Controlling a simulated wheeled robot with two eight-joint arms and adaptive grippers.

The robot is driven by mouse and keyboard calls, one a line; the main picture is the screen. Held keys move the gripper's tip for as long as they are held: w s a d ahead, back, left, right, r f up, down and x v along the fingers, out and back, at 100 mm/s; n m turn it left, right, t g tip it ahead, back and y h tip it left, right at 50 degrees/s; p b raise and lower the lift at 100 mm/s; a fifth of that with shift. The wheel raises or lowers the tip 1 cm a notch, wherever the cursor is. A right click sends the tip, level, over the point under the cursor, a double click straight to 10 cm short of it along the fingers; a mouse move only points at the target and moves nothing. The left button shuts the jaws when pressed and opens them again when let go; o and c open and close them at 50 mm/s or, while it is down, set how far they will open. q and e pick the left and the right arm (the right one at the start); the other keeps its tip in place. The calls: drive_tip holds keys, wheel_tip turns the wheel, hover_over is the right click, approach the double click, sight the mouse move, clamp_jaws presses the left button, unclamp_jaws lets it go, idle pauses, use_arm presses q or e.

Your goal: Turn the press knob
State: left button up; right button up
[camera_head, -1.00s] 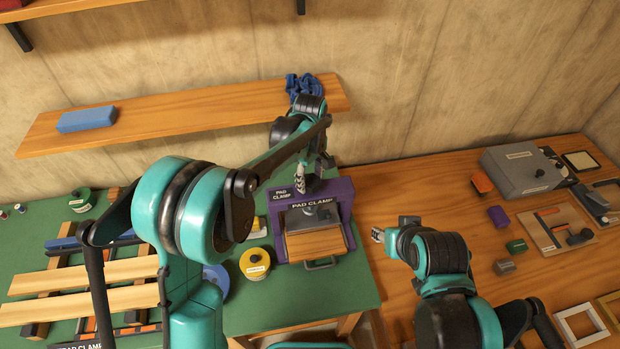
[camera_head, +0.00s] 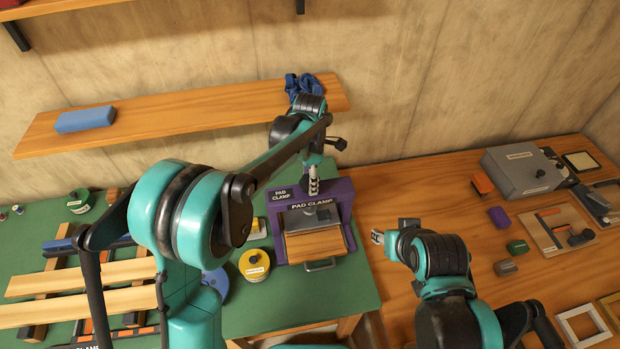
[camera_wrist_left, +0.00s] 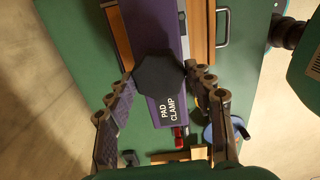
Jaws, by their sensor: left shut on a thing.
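The purple pad clamp press (camera_head: 342,196) stands on the green bench top, with wooden boards (camera_head: 312,243) in it and a metal handle at its front. Its black faceted knob (camera_wrist_left: 160,80) shows in the left wrist view, beside the "PAD CLAMP" label. My left gripper (camera_head: 314,186) points down over the top of the press. In the left wrist view its two fingers (camera_wrist_left: 159,78) touch opposite sides of the knob, shut on it. In the head view the gripper hides the knob. My right gripper (camera_head: 384,238) hangs right of the press, and its jaw opening is unclear.
A yellow tin (camera_head: 254,264) stands left of the press, near a blue round thing (camera_head: 215,287). Wooden slats (camera_head: 80,276) lie farther left. A shelf (camera_head: 190,117) runs behind. A grey box (camera_head: 522,170) and small blocks sit on the right bench.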

use_arm(q)
drive_tip(key=n, duration=0.4)
drive_tip(key=shift+n, duration=0.3)
drive_tip(key=n, duration=0.4)
drive_tip(key=shift+n, duration=0.4)
drive_tip(key=o, duration=1.2)
drive_tip(key=shift+c, duration=0.2)
wheel_tip(320, 180, up, 12)
